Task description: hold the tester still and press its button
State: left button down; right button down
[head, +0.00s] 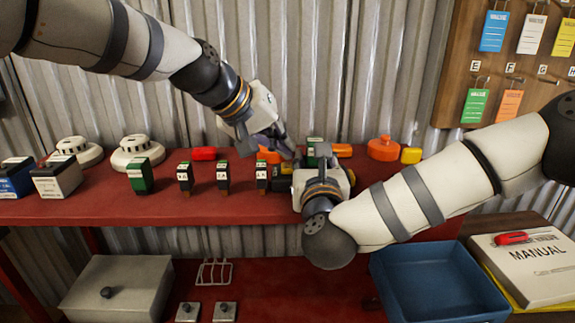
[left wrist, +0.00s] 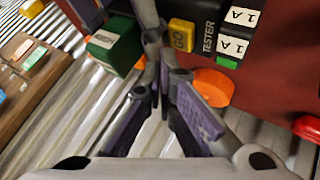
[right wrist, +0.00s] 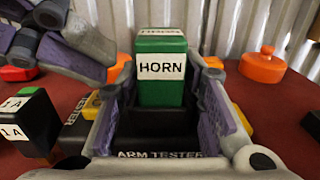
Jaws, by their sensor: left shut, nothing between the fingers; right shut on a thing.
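The black tester (right wrist: 90,135) lies on the red shelf with a green HORN block (right wrist: 160,85) standing upright on it. Its yellow GO button (left wrist: 181,35) shows in the left wrist view beside the TESTER lettering. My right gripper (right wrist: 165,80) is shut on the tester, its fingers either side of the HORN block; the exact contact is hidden. My left gripper (head: 290,153) is shut and empty, its fingertips above and close to the button. I cannot tell whether they touch it. The tester is mostly hidden by my grippers in the head view.
A black 1 A block (right wrist: 28,122) stands close beside the tester. Several blocks and white detectors (head: 138,152) stand left along the shelf; an orange round thing (head: 384,148) is to the right. Below are a grey box (head: 115,285) and a blue tray (head: 435,285).

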aim_at(284, 165)
pick_arm(q)
jog(key=shift+r, duration=2.5)
pick_arm(e)
jog(key=c, duration=1)
grip_release()
jog(key=shift+c, duration=0.2)
